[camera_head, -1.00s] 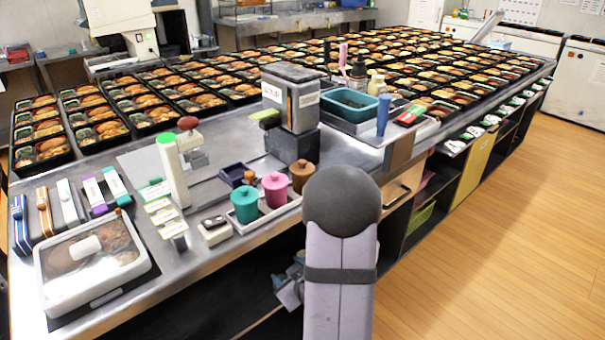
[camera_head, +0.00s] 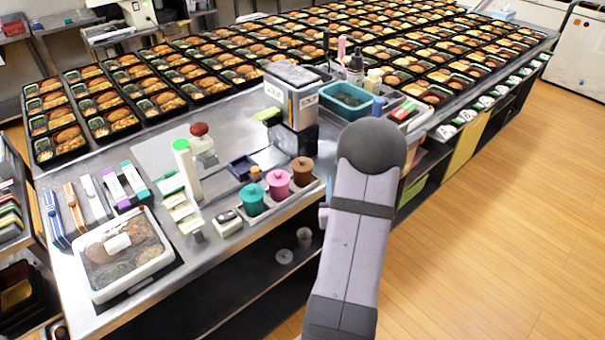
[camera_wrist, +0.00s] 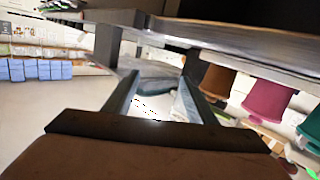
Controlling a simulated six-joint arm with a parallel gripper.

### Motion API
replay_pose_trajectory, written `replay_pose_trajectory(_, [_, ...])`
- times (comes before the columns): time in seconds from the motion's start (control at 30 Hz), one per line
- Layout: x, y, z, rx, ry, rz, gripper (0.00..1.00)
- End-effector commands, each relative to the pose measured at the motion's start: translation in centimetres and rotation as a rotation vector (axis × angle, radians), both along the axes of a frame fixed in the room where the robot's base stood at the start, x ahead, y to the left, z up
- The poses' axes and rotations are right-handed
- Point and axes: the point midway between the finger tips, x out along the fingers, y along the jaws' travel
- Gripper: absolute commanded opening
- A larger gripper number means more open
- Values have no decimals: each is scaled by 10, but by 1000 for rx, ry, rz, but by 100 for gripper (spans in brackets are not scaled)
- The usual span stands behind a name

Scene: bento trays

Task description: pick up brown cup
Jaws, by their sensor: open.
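The brown cup (camera_head: 302,168), with a knobbed lid, stands at the right end of a row on a small light tray (camera_head: 285,204) at the counter's front edge. The pink cup (camera_head: 278,184) and teal cup (camera_head: 252,200) stand to its left. In the wrist view the scene appears upside down, with the brown cup (camera_wrist: 218,80) just right of my gripper (camera_wrist: 160,78) and the pink cup (camera_wrist: 268,98) beyond it. My gripper is open, its two fingers apart with nothing held between them. In the head view my arm hides most of the gripper.
The counter's front edge shows across the top of the wrist view (camera_wrist: 215,35). Behind the cups are a dark blue container (camera_head: 240,167) and a box of folders (camera_head: 292,98). A blue bin (camera_head: 346,103) stands behind my arm. Bento trays fill the back.

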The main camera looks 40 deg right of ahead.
Motion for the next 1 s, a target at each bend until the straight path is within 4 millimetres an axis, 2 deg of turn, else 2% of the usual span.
replay_pose_trajectory(0.03, [10,7,-12,-1,-22,50,51])
replay_pose_trajectory(0.2, [39,35,-24,3,-89,222,51])
replay_pose_trajectory(0.43, [58,62,-29,14,-145,361,51])
replay_pose_trajectory(0.6, [61,65,-28,16,-152,380,51])
replay_pose_trajectory(1.0, [80,57,-28,17,-150,378,51])
